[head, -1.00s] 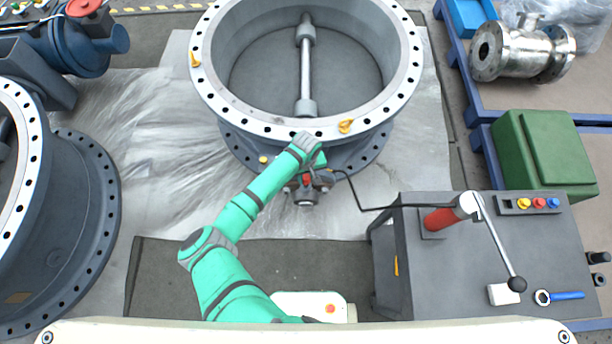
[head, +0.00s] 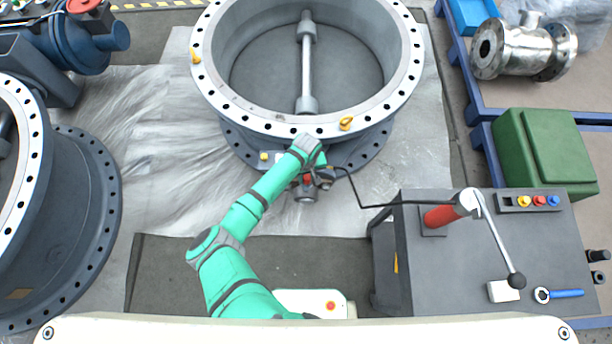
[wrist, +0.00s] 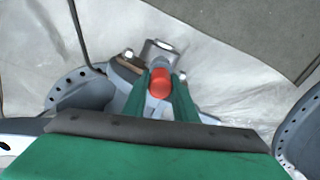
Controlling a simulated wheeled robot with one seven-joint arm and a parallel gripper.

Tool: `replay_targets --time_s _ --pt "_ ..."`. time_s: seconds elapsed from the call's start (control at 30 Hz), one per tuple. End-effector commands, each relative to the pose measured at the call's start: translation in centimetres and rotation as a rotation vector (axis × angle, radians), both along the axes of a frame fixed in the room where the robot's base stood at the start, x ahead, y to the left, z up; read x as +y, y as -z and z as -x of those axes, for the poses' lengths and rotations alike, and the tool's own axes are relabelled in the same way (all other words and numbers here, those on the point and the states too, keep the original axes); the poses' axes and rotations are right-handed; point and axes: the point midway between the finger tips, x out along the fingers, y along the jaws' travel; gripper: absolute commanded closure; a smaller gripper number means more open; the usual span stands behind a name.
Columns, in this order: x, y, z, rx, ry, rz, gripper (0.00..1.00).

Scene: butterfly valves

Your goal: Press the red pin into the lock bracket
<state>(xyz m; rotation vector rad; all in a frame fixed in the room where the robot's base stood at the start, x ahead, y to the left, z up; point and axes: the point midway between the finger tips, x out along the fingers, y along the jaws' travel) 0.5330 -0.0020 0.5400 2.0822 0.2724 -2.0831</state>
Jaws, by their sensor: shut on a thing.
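The red pin (wrist: 160,83) sits between the two green fingers of my gripper (wrist: 160,92) in the wrist view, its rounded red end facing the camera. A small red spot of the pin (head: 307,179) also shows in the head view, just below the gripper. The grey lock bracket (wrist: 158,52) with a round end stands just beyond the fingertips; in the head view, it is at the front of the big valve's lower flange (head: 304,194). My gripper is shut on the pin. The pin's lower end and the bracket's hole are hidden, so how deep it sits cannot be told.
The big grey butterfly valve (head: 230,100) stands right behind the gripper. A black cable (head: 385,205) runs from the bracket area to a grey bench (head: 450,260) with a lever pump (head: 443,215) on the right. Another large valve (head: 85,190) stands left. The floor sheet (head: 180,150) between is clear.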

Motion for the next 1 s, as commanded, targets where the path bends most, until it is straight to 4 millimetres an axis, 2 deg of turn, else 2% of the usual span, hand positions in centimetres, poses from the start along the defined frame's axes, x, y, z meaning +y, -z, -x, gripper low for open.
replay_targets --time_s 0.73,0.77,0.83,1.0 --pt "0.1 1.9 0.0 0.0 -0.002 0.0 0.97" --pt "0.1 1.9 0.0 -0.001 -0.002 0.0 0.7" --pt "0.2 1.9 0.0 -0.001 -0.003 0.0 0.53" --pt "0.4 1.9 0.0 -0.001 -0.007 0.0 0.53"
